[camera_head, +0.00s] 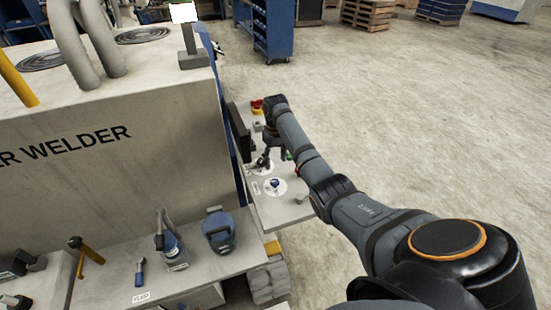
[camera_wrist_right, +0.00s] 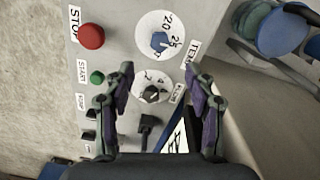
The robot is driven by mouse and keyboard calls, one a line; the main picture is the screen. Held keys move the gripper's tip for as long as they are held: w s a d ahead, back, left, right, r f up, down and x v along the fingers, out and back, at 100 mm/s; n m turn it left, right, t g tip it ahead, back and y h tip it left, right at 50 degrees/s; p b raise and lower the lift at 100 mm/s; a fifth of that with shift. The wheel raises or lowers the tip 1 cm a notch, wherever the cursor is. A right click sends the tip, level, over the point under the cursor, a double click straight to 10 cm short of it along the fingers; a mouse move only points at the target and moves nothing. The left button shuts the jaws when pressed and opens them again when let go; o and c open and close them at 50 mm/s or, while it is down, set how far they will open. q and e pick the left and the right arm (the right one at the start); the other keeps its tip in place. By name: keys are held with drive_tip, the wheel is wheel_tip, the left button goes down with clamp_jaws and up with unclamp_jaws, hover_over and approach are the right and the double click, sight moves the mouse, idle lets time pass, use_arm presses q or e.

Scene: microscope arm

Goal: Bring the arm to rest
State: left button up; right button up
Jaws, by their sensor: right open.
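My right arm reaches from the lower right of the head view to a grey control panel (camera_head: 285,213). Its gripper (camera_head: 266,160) is over the panel. In the right wrist view the gripper (camera_wrist_right: 160,78) is open, with nothing between its fingers. The fingers frame a black knob (camera_wrist_right: 152,93) on a white dial. A blue knob (camera_wrist_right: 160,42) on a numbered dial lies just beyond the fingertips; it also shows in the head view (camera_head: 275,184). I cannot tell the gap between fingers and panel. My left gripper is not in view.
The panel also has a red STOP button (camera_wrist_right: 91,36), a green START button (camera_wrist_right: 97,77) and black switches (camera_wrist_right: 89,136). A large welder housing (camera_head: 110,140) stands left of it. Tools, including a hammer (camera_head: 86,250), lie on the front ledge. The floor at right is open.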

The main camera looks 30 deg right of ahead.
drive_tip(key=shift+r, duration=0.35)
